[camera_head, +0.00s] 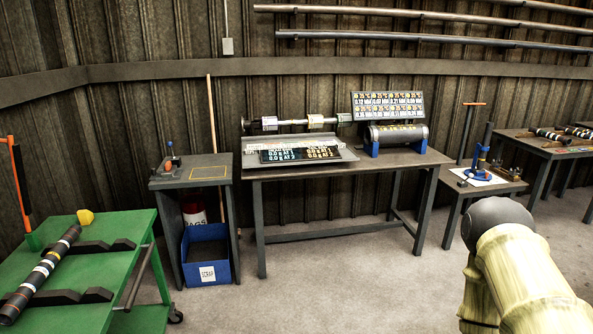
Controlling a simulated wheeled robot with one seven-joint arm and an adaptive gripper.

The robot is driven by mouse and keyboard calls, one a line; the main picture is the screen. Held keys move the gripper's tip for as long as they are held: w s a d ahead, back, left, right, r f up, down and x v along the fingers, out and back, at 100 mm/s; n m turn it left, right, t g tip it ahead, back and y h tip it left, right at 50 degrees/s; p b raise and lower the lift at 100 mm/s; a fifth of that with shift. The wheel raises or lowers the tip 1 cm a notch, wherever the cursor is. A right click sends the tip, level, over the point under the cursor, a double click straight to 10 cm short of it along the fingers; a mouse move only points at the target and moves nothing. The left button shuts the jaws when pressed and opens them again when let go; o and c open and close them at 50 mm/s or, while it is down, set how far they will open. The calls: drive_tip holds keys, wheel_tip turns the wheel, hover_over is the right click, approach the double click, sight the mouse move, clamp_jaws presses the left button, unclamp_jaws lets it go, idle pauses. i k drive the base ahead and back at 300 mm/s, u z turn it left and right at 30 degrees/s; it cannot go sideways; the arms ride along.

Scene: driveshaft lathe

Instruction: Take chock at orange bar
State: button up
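A small yellow block (85,217), which looks like the chock, sits at the far corner of the green cart (130,228) on the left. An upright bar with an orange length (21,180) stands at the cart's left back edge, to the left of the block. A dark shaft with light bands (45,270) lies slantwise on black supports on the cart, in front of the block. Nothing touches the block that I can see. My gripper is out of view; only part of my arm shows at the lower right.
A grey stand (163,182) and a blue scrap bin (206,272) are right of the cart. A long table (290,174) carries a lathe-like machine and panels. A tool with an orange crossbar (474,104) stands by a low table (470,188). The middle floor is clear.

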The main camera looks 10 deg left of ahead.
sight(86, 217)
drive_tip(key=u, duration=0.05)
drive_tip(key=i, duration=1.75)
drive_tip(key=u, duration=0.95)
drive_tip(key=i, duration=1.05)
drive_tip(key=u, duration=1.65)
drive_tip(key=i, duration=0.6)
drive_tip(key=u, duration=0.4)
